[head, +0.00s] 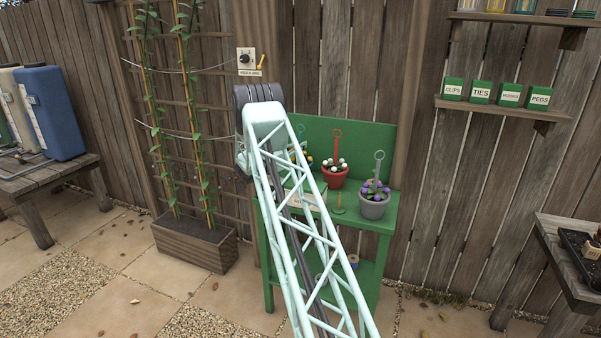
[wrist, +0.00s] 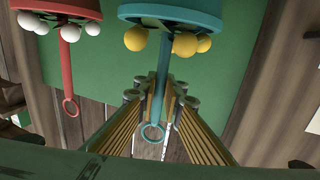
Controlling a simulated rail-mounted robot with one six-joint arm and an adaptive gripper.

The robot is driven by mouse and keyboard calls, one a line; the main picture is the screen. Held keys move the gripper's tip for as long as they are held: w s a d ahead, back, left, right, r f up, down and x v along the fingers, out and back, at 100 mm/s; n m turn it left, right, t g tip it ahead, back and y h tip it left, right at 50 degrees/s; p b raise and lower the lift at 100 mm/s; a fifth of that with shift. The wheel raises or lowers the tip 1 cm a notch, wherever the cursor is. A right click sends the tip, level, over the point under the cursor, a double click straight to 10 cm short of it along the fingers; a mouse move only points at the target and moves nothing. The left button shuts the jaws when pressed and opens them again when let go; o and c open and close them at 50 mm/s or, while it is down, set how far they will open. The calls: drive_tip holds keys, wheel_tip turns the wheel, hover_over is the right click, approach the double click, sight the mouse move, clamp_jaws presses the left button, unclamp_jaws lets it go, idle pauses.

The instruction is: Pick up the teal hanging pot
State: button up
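The teal hanging pot (wrist: 184,13) has yellow flowers and a stem ending in a ring; it appears upside down at the top of the wrist view. My gripper (wrist: 158,95) is open, its fingers on either side of the teal stem, with gaps visible on both sides. The ring lies between the fingers, nearer my wrist. In the head view my arm hides most of the teal pot and all of my gripper; yellow flowers show beside the arm.
A red pot (head: 335,178) with white flowers stands close to the teal one; a grey pot (head: 373,207) with purple flowers is further right. They stand on a green bench (head: 384,225) with a back panel. A trellis planter (head: 195,243) is on the left.

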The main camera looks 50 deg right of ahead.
drive_tip(key=shift+r, duration=0.2)
clamp_jaws()
drive_tip(key=shift+r+p, duration=1.25)
drive_tip(key=shift+r, duration=3.6)
